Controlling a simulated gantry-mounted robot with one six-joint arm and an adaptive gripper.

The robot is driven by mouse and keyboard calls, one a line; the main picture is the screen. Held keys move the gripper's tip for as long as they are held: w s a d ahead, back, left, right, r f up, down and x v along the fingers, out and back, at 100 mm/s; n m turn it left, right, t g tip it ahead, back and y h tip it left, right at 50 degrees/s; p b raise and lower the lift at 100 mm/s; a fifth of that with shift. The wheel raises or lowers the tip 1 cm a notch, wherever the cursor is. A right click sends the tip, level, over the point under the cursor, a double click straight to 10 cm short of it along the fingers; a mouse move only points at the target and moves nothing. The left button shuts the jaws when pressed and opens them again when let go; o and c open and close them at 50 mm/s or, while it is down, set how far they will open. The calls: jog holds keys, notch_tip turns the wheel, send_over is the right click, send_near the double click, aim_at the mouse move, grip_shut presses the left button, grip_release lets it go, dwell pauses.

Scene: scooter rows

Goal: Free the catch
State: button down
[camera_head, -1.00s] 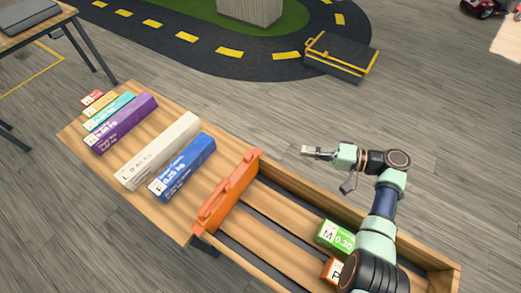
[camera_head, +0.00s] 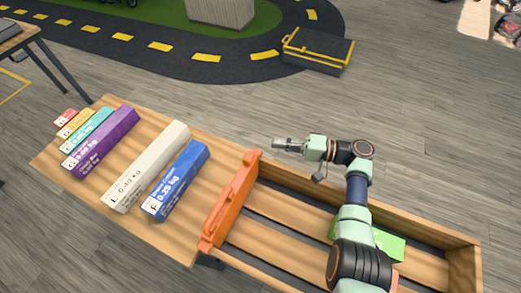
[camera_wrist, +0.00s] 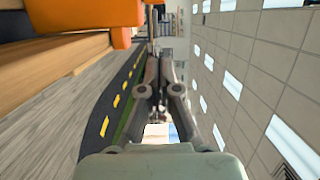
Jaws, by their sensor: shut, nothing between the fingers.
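An orange upright panel (camera_head: 230,203) stands across the wooden bench, at the left end of the open trough. It has a raised orange strip along it and small tabs at its ends; I cannot tell which part is the catch. My gripper (camera_head: 276,143) is shut and empty, a little right of the panel's far end and pointing left in the head view. I see no clear contact.
Labelled blocks lie on the bench left of the panel, including a blue one (camera_head: 176,181), a white one (camera_head: 147,167) and a purple one (camera_head: 101,142). A green block (camera_head: 390,245) lies in the wooden trough (camera_head: 300,213), partly behind my arm. The floor beyond is clear up to a dark case (camera_head: 318,50).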

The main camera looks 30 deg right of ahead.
aim_at(252, 161)
jog(key=a, duration=0.5)
jog(key=shift+w+a, duration=0.2)
jog(key=shift+a, duration=0.1)
jog(key=shift+s+a, duration=0.2)
jog(key=shift+a, duration=0.15)
jog(key=shift+p, duration=0.3)
jog(key=s+a+p, duration=0.1)
jog(key=p, duration=0.1)
jog(key=s+a+p, duration=0.1)
jog(key=shift+a+r+p, duration=0.1)
jog(key=shift+r+p, duration=0.2)
jog(key=shift+p, duration=0.05)
jog(key=shift+s+a+f, duration=0.15)
jog(key=shift+a, duration=0.15)
jog(key=shift+d+f, duration=0.1)
jog(key=shift+f, duration=0.05)
jog(key=shift+f, duration=0.1)
